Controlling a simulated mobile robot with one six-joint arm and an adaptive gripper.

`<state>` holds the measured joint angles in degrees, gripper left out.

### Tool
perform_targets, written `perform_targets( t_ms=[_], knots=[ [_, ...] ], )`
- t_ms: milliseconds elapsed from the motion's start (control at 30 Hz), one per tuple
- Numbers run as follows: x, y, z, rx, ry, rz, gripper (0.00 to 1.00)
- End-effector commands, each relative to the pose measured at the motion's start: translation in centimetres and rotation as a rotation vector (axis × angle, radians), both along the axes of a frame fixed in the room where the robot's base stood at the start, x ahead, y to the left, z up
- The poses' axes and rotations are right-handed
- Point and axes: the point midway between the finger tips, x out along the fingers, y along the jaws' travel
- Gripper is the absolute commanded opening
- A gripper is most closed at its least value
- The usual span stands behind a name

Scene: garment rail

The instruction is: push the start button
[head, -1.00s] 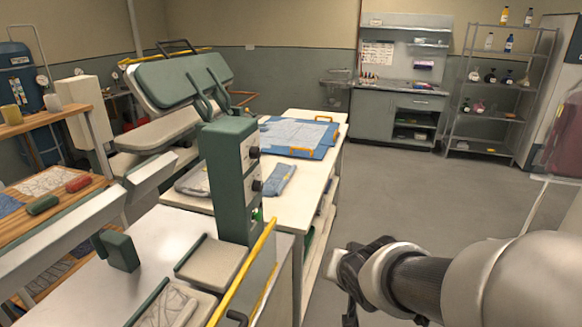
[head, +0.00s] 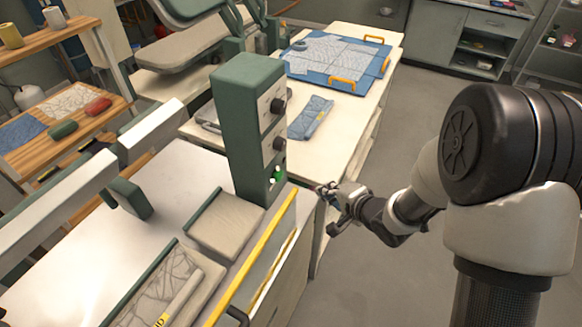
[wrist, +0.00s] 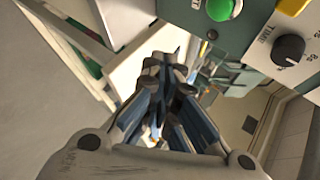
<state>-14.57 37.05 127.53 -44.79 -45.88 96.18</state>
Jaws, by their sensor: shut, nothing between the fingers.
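The start button looks to be the round green button (head: 277,174) low on the front of the green control box (head: 245,125), below two black knobs. In the wrist view the green button (wrist: 223,7) shows at the top edge, partly cut off, with a black knob marked TIME (wrist: 288,49) to its right. My gripper (head: 325,192) is shut and empty, to the right of and a little below the button in the head view. In the wrist view its closed fingertips (wrist: 165,62) lie below and left of the button, apart from it.
A yellow bar (head: 255,257) runs along the white table's front edge, near my gripper. A padded board (head: 225,222) lies left of it. Behind the box, a white table (head: 345,110) carries folded blue cloth (head: 310,117). The floor (head: 345,270) at right is clear.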

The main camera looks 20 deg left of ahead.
Motion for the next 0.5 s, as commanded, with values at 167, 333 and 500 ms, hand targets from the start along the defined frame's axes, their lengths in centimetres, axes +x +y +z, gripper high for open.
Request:
perform_targets(
  t_ms=[167,333,500],
  knots=[
    [0.0,0.0,0.0,-0.001,-0.001,0.000,0.00],
    [0.1,0.5,0.0,-0.002,-0.002,0.001,0.00],
    [0.2,2.4,-0.1,-0.002,-0.004,0.002,0.00]
  ],
)
